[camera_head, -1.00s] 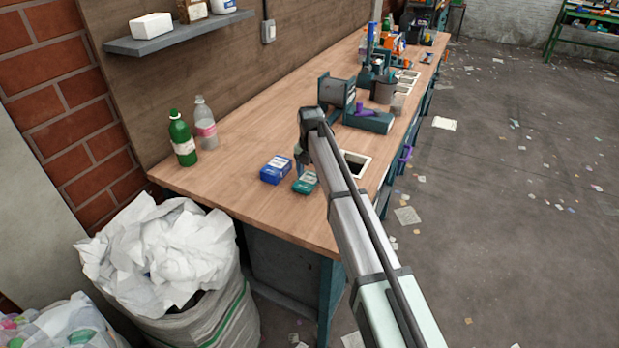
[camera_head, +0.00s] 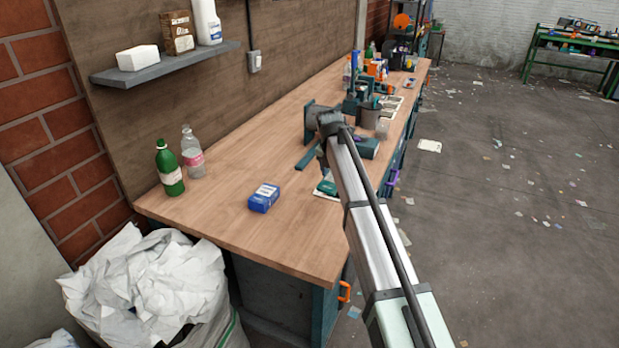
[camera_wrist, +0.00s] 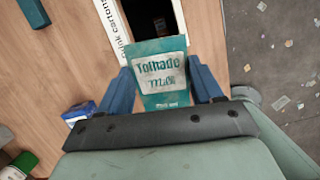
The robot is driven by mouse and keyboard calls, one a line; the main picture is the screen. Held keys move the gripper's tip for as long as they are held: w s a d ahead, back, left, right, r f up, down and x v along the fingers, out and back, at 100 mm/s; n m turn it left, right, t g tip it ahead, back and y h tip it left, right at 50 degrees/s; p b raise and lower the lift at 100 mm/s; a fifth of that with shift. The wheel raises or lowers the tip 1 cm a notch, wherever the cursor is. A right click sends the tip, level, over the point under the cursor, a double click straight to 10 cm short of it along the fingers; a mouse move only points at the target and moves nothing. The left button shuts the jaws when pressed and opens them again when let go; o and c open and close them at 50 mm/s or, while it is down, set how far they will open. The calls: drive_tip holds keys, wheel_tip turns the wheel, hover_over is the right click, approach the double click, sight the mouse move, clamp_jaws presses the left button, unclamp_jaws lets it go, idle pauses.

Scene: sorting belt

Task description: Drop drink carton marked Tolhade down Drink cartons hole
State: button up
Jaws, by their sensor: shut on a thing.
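The teal drink carton marked Tolhade (camera_wrist: 163,75) is held between the blue fingers of my gripper (camera_wrist: 160,90) in the wrist view, its label facing the camera. In the head view the carton (camera_head: 326,186) shows as a small teal patch beside my arm, and my gripper (camera_head: 322,165) is mostly hidden by my wrist. The dark hole with a pale frame (camera_wrist: 208,30) lies beyond the carton's top end in the wrist view. The frame's left side reads "...ink cartons". The carton covers part of the opening. In the head view my arm hides most of the hole.
A green bottle (camera_head: 169,169) and a clear bottle (camera_head: 192,155) stand farther left. A grey container (camera_head: 369,115) and other equipment stand farther back. The bench between bottles and equipment is clear.

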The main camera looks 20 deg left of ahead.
drive_tip(key=w+r+n+t, duration=0.1)
drive_tip(key=w+r+t, duration=0.1)
drive_tip(key=w, duration=0.5)
drive_tip(key=shift+w+a+t, duration=0.15)
drive_tip(key=shift+w+t, duration=0.25)
drive_tip(key=shift+t, duration=0.1)
wheel_tip(320, 180, down, 7)
drive_tip(key=shift+f, duration=0.2)
drive_tip(key=o, duration=1.1)
drive_tip(key=shift+c, duration=0.2)
drive_tip(key=v, duration=1.3)
drive_tip(key=shift+s+d+r, duration=0.2)
drive_tip(key=shift+r, duration=0.15)
